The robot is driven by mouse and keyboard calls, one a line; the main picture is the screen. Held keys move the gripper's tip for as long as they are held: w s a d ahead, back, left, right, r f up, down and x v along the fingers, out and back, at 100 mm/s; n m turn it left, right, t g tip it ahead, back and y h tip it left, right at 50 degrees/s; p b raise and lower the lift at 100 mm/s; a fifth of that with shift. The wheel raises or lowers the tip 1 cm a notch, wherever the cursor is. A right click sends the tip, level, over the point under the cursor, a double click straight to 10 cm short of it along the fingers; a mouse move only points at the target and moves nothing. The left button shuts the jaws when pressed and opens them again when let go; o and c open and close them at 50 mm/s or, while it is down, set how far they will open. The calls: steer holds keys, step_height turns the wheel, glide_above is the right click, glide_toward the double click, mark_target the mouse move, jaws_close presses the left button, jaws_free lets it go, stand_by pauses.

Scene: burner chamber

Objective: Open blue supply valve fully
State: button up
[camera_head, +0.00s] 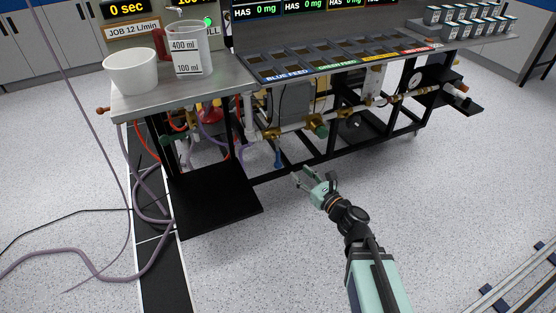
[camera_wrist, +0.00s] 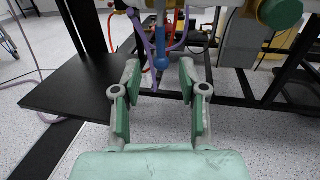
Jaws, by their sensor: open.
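The blue valve handle (camera_head: 278,158) hangs down under the bench, below the brass pipework. In the wrist view the blue handle (camera_wrist: 161,61) shows near the top centre, pointing down, framed between my fingertips but apparently farther away. Its valve body is not clear in either view. My gripper (camera_head: 304,177) is in front of the bench frame, to the right of the blue handle in the head view. In the wrist view my gripper (camera_wrist: 160,75) has its fingers apart with nothing between them.
A green-handled valve (camera_head: 320,131) is right of the blue handle. A low black shelf (camera_head: 215,200) lies to the left, and a black frame bar (camera_wrist: 225,101) runs below the handle. Purple hoses (camera_wrist: 139,32) hang beside it. The floor in front is clear.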

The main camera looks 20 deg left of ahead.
mark_target(279, 153)
steer(key=b+x, duration=0.7)
steer(key=x, duration=0.6)
steer(key=shift+a, duration=0.1)
steer(key=shift+c, duration=0.3)
jaws_close()
